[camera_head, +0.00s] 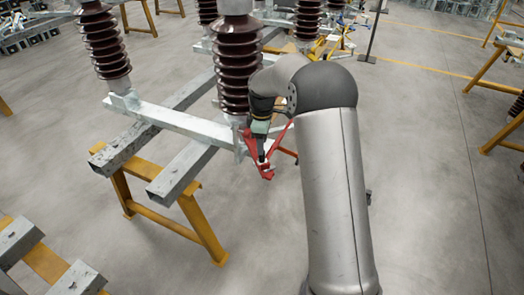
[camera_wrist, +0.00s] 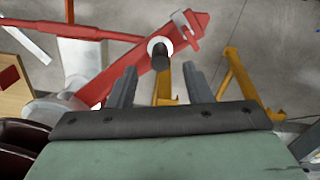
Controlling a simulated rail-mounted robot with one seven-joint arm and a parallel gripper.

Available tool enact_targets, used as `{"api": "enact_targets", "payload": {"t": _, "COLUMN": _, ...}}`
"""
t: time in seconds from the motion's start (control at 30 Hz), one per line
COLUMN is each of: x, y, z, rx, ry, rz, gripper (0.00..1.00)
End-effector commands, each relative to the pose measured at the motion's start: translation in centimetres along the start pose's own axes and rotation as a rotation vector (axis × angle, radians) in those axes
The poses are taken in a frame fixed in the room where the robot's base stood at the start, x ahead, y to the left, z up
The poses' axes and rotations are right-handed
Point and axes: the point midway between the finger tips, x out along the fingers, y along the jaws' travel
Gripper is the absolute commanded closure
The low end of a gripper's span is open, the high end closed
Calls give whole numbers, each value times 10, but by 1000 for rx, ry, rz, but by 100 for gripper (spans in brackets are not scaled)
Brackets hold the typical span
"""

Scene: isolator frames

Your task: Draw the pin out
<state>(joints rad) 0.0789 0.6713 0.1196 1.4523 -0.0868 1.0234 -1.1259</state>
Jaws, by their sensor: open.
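A dark round pin (camera_wrist: 161,60) stands out of a white ring (camera_wrist: 153,42) on a red metal arm (camera_wrist: 187,28) in the wrist view. My gripper (camera_wrist: 159,68) is open, with one finger on each side of the pin in the picture. I see a gap between the pin and each finger, and I cannot tell how deep the pin reaches between them. In the head view my gripper (camera_head: 262,158) is just above the red arm (camera_head: 267,174), beside the brown insulator's foot. The pin is too small to make out there.
Brown ribbed insulators (camera_head: 238,68) stand on a grey steel frame (camera_head: 178,122) with yellow trestles (camera_head: 203,232). A thin red rod (camera_wrist: 60,31) runs near the arm. Open concrete floor (camera_head: 430,170) lies to the right.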

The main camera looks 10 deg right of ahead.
Motion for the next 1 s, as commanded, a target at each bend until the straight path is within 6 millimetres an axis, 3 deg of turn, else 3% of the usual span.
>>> {"api": "enact_targets", "payload": {"t": 0.1, "x": 21, "y": -1, "z": 1, "rx": 0, "ry": -2, "rz": -4, "gripper": 54}}
{"api": "enact_targets", "payload": {"t": 0.3, "x": 43, "y": 0, "z": 0, "rx": 1, "ry": -1, "rz": -1, "gripper": 54}}
{"api": "enact_targets", "payload": {"t": 0.7, "x": 50, "y": 0, "z": 0, "rx": 1, "ry": 0, "rz": 0, "gripper": 54}}
{"api": "enact_targets", "payload": {"t": 0.87, "x": 50, "y": 0, "z": 0, "rx": 1, "ry": 0, "rz": 0, "gripper": 99}}
{"api": "enact_targets", "payload": {"t": 1.0, "x": 49, "y": 0, "z": 0, "rx": 1, "ry": 0, "rz": 0, "gripper": 100}}
